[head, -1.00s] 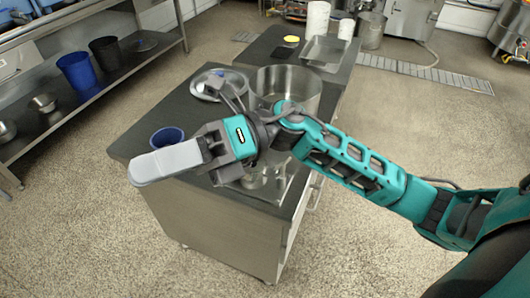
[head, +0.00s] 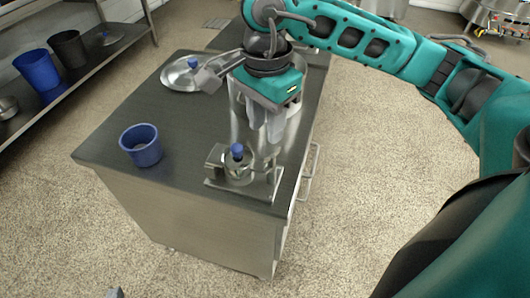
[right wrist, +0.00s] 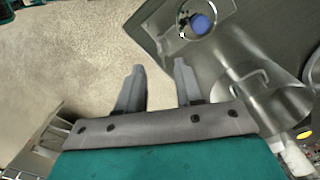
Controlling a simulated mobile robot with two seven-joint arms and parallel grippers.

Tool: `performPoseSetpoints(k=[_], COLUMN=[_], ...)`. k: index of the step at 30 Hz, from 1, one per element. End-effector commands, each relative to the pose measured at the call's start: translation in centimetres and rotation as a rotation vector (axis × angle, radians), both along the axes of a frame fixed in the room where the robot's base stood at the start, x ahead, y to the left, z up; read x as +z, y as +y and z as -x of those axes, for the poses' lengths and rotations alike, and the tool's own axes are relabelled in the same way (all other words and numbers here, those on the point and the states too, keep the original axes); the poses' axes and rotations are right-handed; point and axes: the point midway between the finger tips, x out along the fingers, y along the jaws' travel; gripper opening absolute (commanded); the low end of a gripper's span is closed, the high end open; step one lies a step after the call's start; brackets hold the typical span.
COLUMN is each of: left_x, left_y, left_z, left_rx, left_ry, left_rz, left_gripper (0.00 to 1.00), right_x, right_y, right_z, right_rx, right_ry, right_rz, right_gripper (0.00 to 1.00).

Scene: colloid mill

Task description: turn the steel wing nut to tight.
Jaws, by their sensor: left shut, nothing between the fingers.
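A small steel mill (head: 230,180) with a blue knob (head: 237,150) on top stands on the near right part of the dark bench top. The mill also shows at the top of the right wrist view (right wrist: 212,12). I cannot make out the steel wing nut for certain in either view. My right gripper (head: 264,132) points down just behind the mill, apart from it. In the right wrist view its two fingers (right wrist: 158,75) are apart with nothing between them. Only a small tip of my left gripper (head: 115,293) shows at the bottom edge, shut and away from the bench.
A blue cup (head: 141,146) stands on the bench, left of the mill. A round steel lid (head: 184,75) lies at the back left. A large steel pot (head: 236,100) is partly hidden behind my right gripper. A shelf with blue (head: 38,70) and black bins is at left.

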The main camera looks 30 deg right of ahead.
Motion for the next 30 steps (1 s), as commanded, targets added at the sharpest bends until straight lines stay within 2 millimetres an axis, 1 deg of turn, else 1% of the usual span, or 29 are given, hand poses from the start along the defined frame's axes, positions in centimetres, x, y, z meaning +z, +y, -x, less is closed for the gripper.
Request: performPoseSetpoints(k=[1,6,9,12,17,25,30], left_x=[-0.3,-0.4,-0.4,-0.6,-0.7,-0.8,-0.8], left_y=[-0.1,-0.3,-0.3,-0.3,-0.3,-0.3,-0.4], left_z=[0.1,0.1,0.1,0.1,0.1,0.1,0.1], left_rx=[-0.001,-0.004,-0.004,-0.004,-0.005,-0.005,-0.005], left_ry=[0.003,0.003,0.001,0.001,0.002,0.004,0.004], left_rz=[0.001,0.006,0.008,0.008,0.008,0.008,0.008], left_gripper=[0.0,0.0,0.0,0.0,0.0,0.0,0.0], right_x=[-1.4,-4.8,-6.4,-7.4,-8.2,-8.3,-8.3], right_y=[0.0,0.0,0.0,0.0,0.0,0.1,0.1], right_z=[0.1,0.1,0.1,0.0,0.0,0.0,0.0], right_rx=[0.0,-0.002,-0.001,0.0,0.0,0.0,0.0], right_ry=[0.005,0.004,0.003,0.003,0.002,0.001,0.001], right_rz=[0.0,-0.001,-0.001,-0.003,-0.003,-0.003,-0.003], right_gripper=[0.36,0.36,0.36,0.36,0.36,0.36,0.2])
